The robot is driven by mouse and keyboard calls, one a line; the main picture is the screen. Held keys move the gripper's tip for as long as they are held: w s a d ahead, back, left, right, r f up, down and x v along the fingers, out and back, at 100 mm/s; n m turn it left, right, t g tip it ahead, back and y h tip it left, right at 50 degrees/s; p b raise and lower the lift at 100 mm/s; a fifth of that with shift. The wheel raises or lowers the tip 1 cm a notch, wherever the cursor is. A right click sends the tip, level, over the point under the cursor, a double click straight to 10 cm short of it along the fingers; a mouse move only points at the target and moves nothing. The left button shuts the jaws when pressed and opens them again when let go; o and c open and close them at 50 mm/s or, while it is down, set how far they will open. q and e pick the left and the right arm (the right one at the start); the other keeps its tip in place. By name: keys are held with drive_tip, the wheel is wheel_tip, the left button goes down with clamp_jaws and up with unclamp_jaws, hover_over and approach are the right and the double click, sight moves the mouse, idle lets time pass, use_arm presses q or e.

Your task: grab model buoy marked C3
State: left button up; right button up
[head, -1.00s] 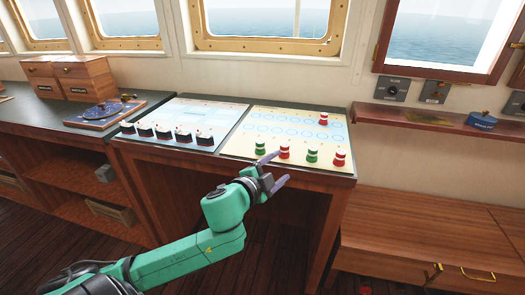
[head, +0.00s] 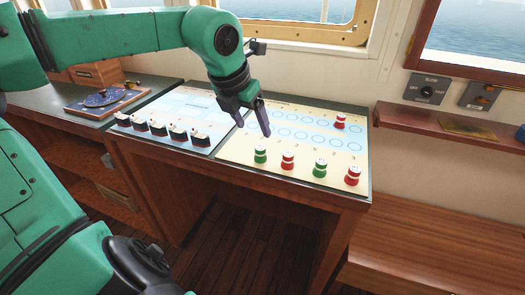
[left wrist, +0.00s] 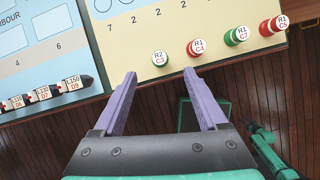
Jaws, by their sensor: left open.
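The model buoy marked C3 (left wrist: 159,57) is a small green buoy with a white top reading "R2 C3" in the left wrist view. It stands at the left end of the front row on the yellow chart board, and shows in the head view as the leftmost green buoy (head: 260,156). My left gripper (head: 253,128) is open and empty above the board, behind the C3 buoy in the head view. In the left wrist view its two fingers (left wrist: 159,73) point toward the buoy, which appears just beyond and between the tips.
Red C4 (left wrist: 196,47), green C7 (left wrist: 236,36) and another red buoy (left wrist: 273,25) stand right of C3 in the row. A red buoy (head: 340,122) stands farther back. Several model ships (head: 158,129) line the blue board at left. The yellow board's middle is clear.

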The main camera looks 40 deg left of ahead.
sight(260, 148)
use_arm(q)
drive_tip(key=x, duration=0.5)
drive_tip(key=p+x, duration=0.1)
drive_tip(key=x, duration=0.5)
drive_tip(key=shift+s+f, duration=0.15)
drive_tip(key=shift+s, duration=0.1)
clamp_jaws()
